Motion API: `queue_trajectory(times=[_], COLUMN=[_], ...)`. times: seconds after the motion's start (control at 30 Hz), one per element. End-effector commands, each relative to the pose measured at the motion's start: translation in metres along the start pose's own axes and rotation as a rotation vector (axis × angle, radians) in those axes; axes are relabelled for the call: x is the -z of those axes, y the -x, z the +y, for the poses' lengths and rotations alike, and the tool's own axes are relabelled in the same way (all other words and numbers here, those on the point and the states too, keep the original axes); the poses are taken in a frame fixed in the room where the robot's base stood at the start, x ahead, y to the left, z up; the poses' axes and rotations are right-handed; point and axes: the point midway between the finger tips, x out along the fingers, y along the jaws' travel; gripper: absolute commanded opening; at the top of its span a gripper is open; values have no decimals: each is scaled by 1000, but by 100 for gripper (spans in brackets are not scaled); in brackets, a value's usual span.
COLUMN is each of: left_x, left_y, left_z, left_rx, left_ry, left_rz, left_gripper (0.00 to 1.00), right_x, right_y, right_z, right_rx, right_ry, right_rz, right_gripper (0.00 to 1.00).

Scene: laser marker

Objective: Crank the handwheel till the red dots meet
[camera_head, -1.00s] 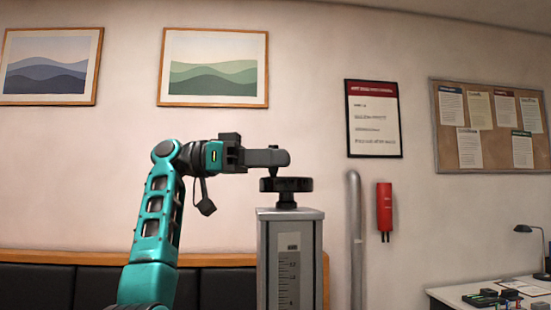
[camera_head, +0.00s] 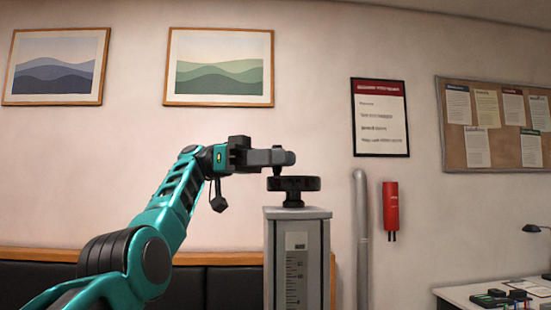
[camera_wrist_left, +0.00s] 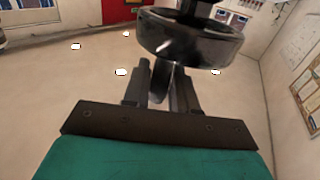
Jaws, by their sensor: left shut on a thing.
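The black handwheel (camera_head: 299,184) sits on top of a grey column (camera_head: 285,240) with a marked scale (camera_head: 296,277) on its front. My left gripper (camera_head: 282,157) reaches in from the left, just above the wheel. Its fingers are shut on the wheel's crank handle (camera_head: 275,171), at the wheel's left side. In the left wrist view the dark, shiny wheel rim (camera_wrist_left: 195,45) lies just beyond the fingers (camera_wrist_left: 163,82), with the handle between them, partly hidden. I cannot make out any red dots. My right gripper is not in view.
A grey vertical pipe (camera_head: 362,235) and a red cylinder (camera_head: 390,208) are on the wall to the right. A white desk (camera_head: 460,298) with a lamp (camera_head: 540,229) stands at the lower right. A dark bench (camera_head: 215,288) runs along the wall at left.

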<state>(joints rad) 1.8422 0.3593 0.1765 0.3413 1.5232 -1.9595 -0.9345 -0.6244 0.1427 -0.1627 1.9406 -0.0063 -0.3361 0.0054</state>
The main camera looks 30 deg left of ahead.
Motion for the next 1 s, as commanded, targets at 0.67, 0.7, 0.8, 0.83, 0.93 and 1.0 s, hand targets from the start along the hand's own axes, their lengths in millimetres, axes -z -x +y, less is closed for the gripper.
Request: queue_trajectory(times=[0.67, 0.7, 0.8, 0.83, 0.93, 1.0], left_x=[-1, -1, -1, -1, -1, -1], left_y=[-4, -4, -4, -4, -3, -3], left_z=[3, 3, 3, 3, 3, 3], left_rx=[-41, -41, -40, -39, -38, -37], left_ry=[-2, -2, -2, -2, -2, -2], left_rz=[-2, -2, -2, -2, -1, -1], left_gripper=[0, 28, 37, 40, 44, 44], right_x=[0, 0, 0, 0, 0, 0], right_y=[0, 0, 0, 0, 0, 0], right_z=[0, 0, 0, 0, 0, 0], right_rx=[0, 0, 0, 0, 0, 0], right_ry=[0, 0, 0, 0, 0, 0], right_rz=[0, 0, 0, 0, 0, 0], right_gripper=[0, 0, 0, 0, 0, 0])
